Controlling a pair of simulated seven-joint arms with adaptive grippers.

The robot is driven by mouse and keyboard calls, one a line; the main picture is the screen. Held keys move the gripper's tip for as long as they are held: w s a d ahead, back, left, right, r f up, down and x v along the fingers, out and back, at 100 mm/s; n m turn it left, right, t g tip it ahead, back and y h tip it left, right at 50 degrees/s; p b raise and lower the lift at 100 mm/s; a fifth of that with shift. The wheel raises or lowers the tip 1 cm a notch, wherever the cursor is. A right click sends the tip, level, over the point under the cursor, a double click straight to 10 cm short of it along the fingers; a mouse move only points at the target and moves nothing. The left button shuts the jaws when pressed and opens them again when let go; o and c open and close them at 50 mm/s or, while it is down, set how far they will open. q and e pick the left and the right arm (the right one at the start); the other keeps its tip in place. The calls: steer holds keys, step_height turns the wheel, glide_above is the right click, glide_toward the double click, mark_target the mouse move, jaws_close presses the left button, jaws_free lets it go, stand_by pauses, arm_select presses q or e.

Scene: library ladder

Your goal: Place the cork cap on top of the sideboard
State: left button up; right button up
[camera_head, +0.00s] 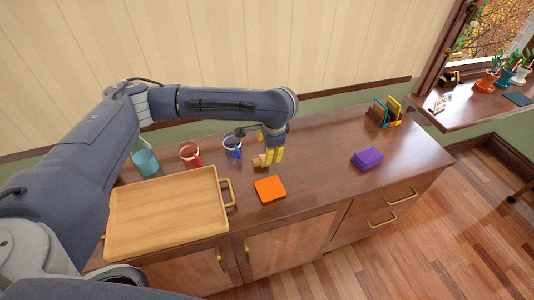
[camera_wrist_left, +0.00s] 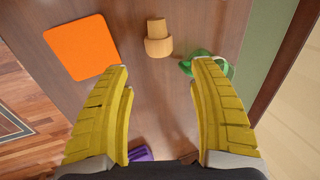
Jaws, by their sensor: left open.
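The cork cap (camera_head: 259,161) is a small tan stepped piece, a wider part with a narrower part. It is on the top of the brown wooden sideboard (camera_head: 325,160), close to my left gripper (camera_head: 275,155). In the left wrist view the cork cap (camera_wrist_left: 158,40) appears just beyond the gap between the yellow fingertips of my left gripper (camera_wrist_left: 163,66). The fingers are spread apart with nothing between them. Whether a fingertip touches the cap cannot be told. My right gripper is not in view.
An orange square (camera_head: 270,189) lies just in front of the cap. A wooden tray (camera_head: 165,215), red mug (camera_head: 189,153), blue mug (camera_head: 232,146) and teal glass bottle (camera_head: 145,160) are left. A purple block (camera_head: 367,158) is right. A green object (camera_wrist_left: 190,67) is near one fingertip.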

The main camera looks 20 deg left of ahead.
arm_select(q)
steer(key=shift+v, duration=0.95)
steer(key=shift+o, duration=0.8)
steer(key=shift+s+r, duration=0.1)
steer(key=shift+r, duration=0.3)
step_height(320, 180, up, 5)
steer(key=g+h, duration=0.2)
steer(key=g, duration=0.1)
glide_above(260, 157)
step_height(260, 157, down, 16)
steer(key=shift+s+f, duration=0.1)
